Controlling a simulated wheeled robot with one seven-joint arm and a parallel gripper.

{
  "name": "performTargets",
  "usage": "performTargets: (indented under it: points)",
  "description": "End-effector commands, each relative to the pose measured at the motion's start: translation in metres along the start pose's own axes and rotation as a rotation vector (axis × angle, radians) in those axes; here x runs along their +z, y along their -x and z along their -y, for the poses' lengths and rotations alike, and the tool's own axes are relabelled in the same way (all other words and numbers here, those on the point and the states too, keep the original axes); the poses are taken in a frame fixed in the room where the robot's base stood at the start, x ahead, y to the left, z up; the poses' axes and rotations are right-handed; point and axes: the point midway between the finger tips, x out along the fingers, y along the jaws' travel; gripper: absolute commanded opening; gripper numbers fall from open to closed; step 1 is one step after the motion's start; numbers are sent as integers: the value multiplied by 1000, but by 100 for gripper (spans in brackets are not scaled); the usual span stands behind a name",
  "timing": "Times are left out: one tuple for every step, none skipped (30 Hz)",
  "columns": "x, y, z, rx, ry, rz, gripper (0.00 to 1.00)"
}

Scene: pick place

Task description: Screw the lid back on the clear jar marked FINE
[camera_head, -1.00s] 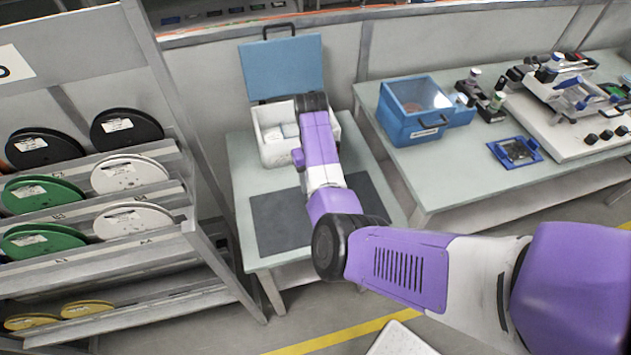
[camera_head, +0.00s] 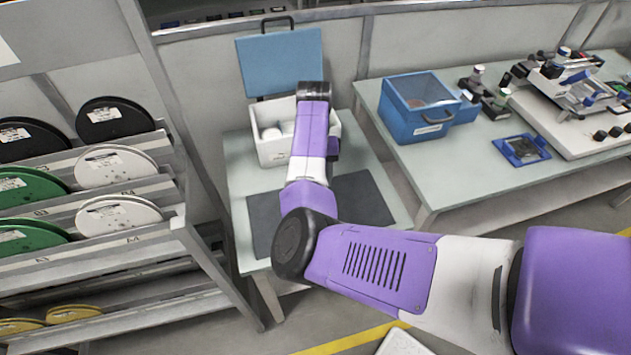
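No clear jar marked FINE and no separate lid can be made out in the head view. My arm reaches over the small grey table (camera_head: 240,180) to a white open box (camera_head: 273,150) with a raised blue lid (camera_head: 281,62). A few pale round shapes (camera_head: 270,135) show inside the box, too small to identify. The end of my arm is over the right part of the box. My gripper's fingers are hidden behind the arm, so I cannot tell whether they hold anything.
A dark mat (camera_head: 362,200) covers the table's front. Shelves with reels (camera_head: 118,168) stand at left. On the right bench are a blue clear-topped box (camera_head: 415,110), a small blue tray (camera_head: 521,150) and a white instrument base (camera_head: 570,125). The back wall is close behind the white box.

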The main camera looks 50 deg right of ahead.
Motion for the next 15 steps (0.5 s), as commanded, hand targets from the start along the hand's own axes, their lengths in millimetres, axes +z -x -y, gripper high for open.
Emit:
performTargets:
  points:
    - [0,-2,-1,4,-8,1,17]
    - [0,-2,-1,5,-13,0,17]
    - [0,-2,-1,4,-19,-1,17]
    - [-1,-2,-1,4,-22,-1,17]
    - [-1,-2,-1,5,-25,-2,17]
    - [-1,-1,-1,6,-28,-3,17]
    - [-1,-1,-1,6,-29,-3,17]
    - [-1,-1,-1,6,-30,-3,17]
    - [-2,-1,0,6,-30,-3,17]
    - [-2,0,0,6,-30,-4,17]
    - [-2,0,0,5,-30,-4,17]
    - [-2,0,0,5,-30,-4,17]
    - [-2,0,0,5,-30,-3,17]
    - [-2,0,0,5,-30,-3,17]
    - [-2,0,0,5,-30,-3,60]
